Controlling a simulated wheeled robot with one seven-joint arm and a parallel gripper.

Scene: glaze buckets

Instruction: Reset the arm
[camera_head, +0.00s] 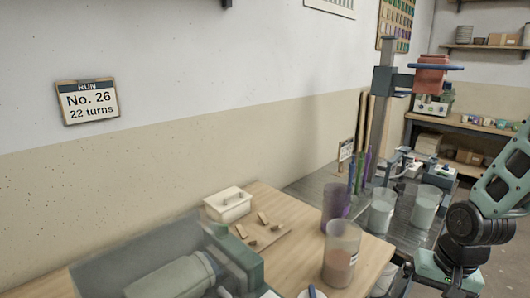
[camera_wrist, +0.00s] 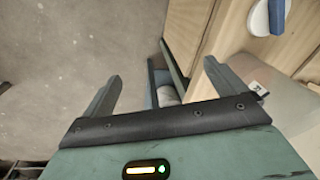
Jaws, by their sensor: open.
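My gripper (camera_wrist: 158,92) shows in the wrist view with its two fingers spread wide apart and nothing between them. Below it in that view are the bare floor and the edge of a wooden bench. My arm (camera_head: 480,228) stands at the right edge of the head view, folded beside the benches. My gripper's fingers cannot be made out in the head view.
A wooden bench (camera_head: 285,268) holds a clear bucket with brown contents (camera_head: 341,262), a white box (camera_head: 228,204) and small wooden pieces. Behind it, a grey bench carries more clear buckets (camera_head: 425,207) and a tall stand (camera_head: 380,120). Floor (camera_wrist: 70,60) lies left in the wrist view.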

